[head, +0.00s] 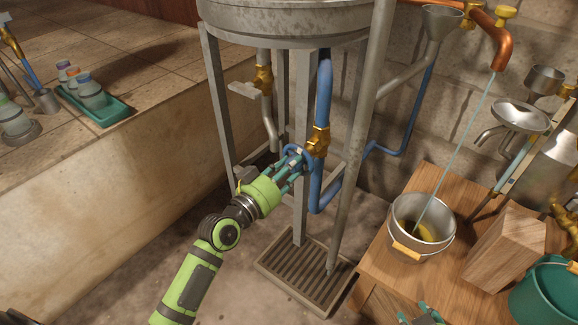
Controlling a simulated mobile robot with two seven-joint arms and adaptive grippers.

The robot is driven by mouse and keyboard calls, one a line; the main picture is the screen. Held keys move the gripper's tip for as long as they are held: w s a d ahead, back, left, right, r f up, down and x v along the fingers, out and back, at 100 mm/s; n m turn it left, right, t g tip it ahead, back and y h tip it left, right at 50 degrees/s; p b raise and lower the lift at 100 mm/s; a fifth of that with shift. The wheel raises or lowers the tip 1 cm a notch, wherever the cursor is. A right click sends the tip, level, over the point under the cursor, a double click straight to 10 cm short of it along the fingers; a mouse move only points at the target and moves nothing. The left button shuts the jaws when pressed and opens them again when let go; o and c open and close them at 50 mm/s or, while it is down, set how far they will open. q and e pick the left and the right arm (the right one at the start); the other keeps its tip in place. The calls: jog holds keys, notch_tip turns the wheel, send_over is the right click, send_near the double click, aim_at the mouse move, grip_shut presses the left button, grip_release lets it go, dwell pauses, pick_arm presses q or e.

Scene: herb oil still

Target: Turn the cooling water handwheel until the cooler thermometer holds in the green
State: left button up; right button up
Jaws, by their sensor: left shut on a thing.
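The cooling water handwheel (287,150) is a small blue wheel beside a brass valve (318,142) on the blue pipe, below the grey metal tank. My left gripper (294,163) is shut on the wheel, its teal fingers covering part of it. The wheel's turn angle is hard to read. I cannot make out a cooler thermometer or its green band. The tips of my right gripper (424,316) show at the bottom edge, cut off, so its opening is unclear.
A thin stream runs from the copper spout (502,52) into a metal bucket (421,220) on the wooden table (384,262). A wooden block (505,247) and teal bucket (547,292) stand right. Tank legs (218,110) and a floor grate (305,278) surround the valve area.

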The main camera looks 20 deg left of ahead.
pick_arm(q)
jog(key=shift+w+a+r+n+p, duration=0.15)
jog(key=shift+n+p, duration=0.4)
jog(key=shift+n, duration=0.55)
jog(key=shift+s+r+n+p, duration=0.15)
jog(key=shift+n+p, duration=0.4)
jog(key=shift+n, duration=0.55)
jog(key=shift+w+a+r+n+p, duration=0.15)
jog(key=shift+n+p, duration=0.4)
jog(key=shift+n, duration=0.55)
pick_arm(e)
jog(key=s+d+f+g+h, duration=0.1)
jog(key=s+d+f+g, duration=0.2)
jog(key=s+f+g, duration=0.2)
jog(key=shift+s+f+m+g, duration=0.3)
jog(key=shift+s+f, duration=1.05)
jog(key=shift+f, duration=0.65)
pick_arm(q)
jog(key=shift+d, duration=0.1)
jog(key=o, duration=1.2)
jog(key=shift+c, duration=0.2)
jog(key=shift+f, duration=0.2)
jog(key=v, duration=1.2)
